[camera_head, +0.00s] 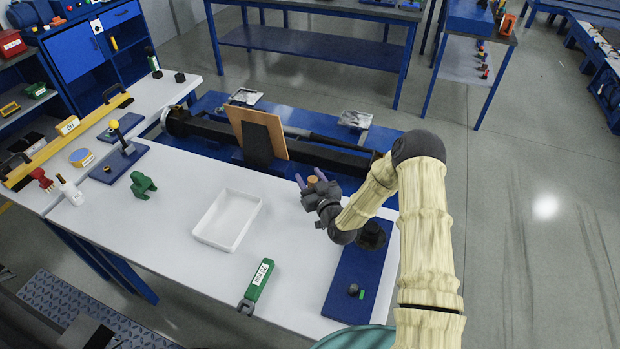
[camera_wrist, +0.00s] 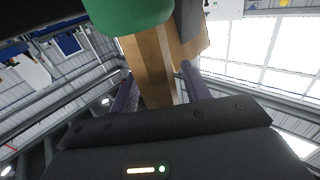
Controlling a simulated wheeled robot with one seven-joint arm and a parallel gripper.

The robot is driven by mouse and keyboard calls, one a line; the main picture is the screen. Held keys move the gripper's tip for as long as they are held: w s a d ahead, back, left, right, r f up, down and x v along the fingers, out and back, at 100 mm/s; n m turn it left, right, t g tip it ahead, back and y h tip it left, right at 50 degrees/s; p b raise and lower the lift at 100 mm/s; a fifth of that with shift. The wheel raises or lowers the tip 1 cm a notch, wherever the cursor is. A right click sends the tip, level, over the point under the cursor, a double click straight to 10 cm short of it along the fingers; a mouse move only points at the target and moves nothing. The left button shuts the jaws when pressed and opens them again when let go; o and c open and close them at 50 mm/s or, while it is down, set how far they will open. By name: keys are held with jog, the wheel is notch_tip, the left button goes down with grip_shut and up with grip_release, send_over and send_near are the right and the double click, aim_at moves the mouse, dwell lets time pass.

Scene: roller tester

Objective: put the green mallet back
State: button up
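My gripper (camera_head: 312,181) is above the right part of the white table and points away from the body camera. Its two purple fingers are on either side of a tan wooden handle, whose round end (camera_head: 313,181) shows between them. In the wrist view, the green mallet (camera_wrist: 130,14) shows its green head at the top edge, cut off by the frame. Its wooden handle (camera_wrist: 150,75) runs between the fingers, and the gripper looks shut on it. In the head view the mallet's head is hidden, apparently behind the gripper.
A blue base (camera_head: 345,298) with a black round socket (camera_head: 370,236) lies on the table's right side. A white tray (camera_head: 206,233), a green labelled tool (camera_head: 259,281) and a green block-like object (camera_head: 143,186) are to the left. A brown board (camera_head: 270,127) stands behind the gripper.

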jog(key=shift+r, duration=0.1)
dwell(0.3)
jog(key=b+v, duration=0.1)
jog(key=v, duration=0.6)
jog(key=shift+s+b, duration=0.25)
jog(key=shift+b, duration=0.1)
